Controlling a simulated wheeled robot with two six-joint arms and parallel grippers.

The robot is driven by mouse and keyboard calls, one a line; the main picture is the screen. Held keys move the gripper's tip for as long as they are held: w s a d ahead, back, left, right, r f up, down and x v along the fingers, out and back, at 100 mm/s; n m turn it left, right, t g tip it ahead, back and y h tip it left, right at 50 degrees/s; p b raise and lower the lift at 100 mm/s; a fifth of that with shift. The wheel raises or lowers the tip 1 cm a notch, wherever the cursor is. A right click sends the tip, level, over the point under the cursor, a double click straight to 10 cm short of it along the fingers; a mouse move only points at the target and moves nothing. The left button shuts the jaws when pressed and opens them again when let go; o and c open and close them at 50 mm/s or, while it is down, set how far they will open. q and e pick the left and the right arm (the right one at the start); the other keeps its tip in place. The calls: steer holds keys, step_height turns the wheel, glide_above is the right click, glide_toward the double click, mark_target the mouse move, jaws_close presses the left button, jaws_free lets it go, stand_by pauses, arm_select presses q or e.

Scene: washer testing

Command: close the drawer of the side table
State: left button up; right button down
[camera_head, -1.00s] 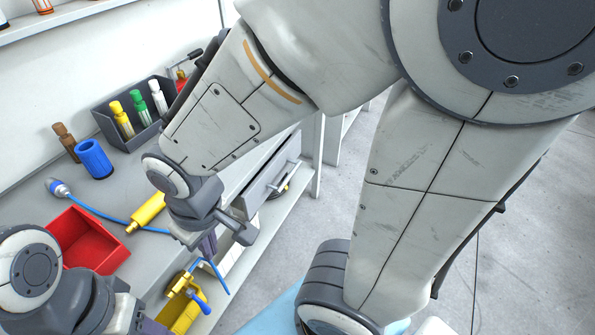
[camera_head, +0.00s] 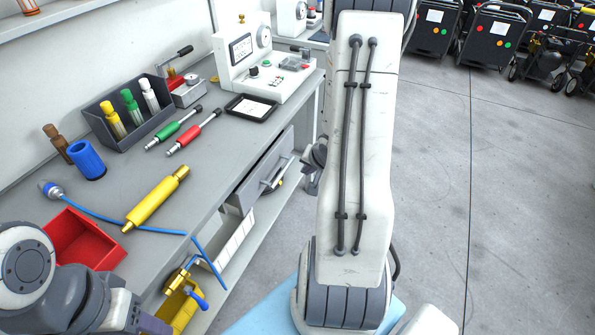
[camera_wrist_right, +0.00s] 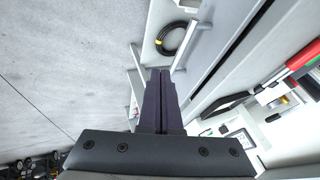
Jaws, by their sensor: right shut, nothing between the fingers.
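The drawer (camera_head: 258,187) is under the grey worktable top (camera_head: 215,150), with a bar handle (camera_head: 277,172) on its front. Its front stands out a little from below the table edge. In the right wrist view the drawer front (camera_wrist_right: 207,45) and its handle (camera_wrist_right: 184,45) lie just beyond and right of the fingers. My right gripper (camera_wrist_right: 160,72) is shut and empty, apart from the handle as far as I can tell. In the head view my right gripper (camera_head: 314,155) is mostly hidden behind my arm. My left gripper (camera_head: 155,325) shows only partly at bottom left.
A red bin (camera_head: 78,240), a yellow cylinder (camera_head: 157,198), screwdrivers, a bottle holder (camera_head: 130,140) and a white test device (camera_head: 262,75) stand on the worktable. A black coil (camera_wrist_right: 172,40) lies on the lower shelf. Floor to the right is clear; black carts (camera_head: 440,30) stand far off.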

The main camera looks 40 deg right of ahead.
steer(key=w+f+b, duration=0.2)
steer(key=w+f, duration=0.6)
steer(key=shift+w+f, duration=0.1)
steer(key=w, duration=0.1)
steer(key=w+a, duration=0.1)
steer(key=w, duration=0.1)
steer(key=w+a, duration=0.1)
steer(key=shift+w, duration=0.15)
stand_by(0.4)
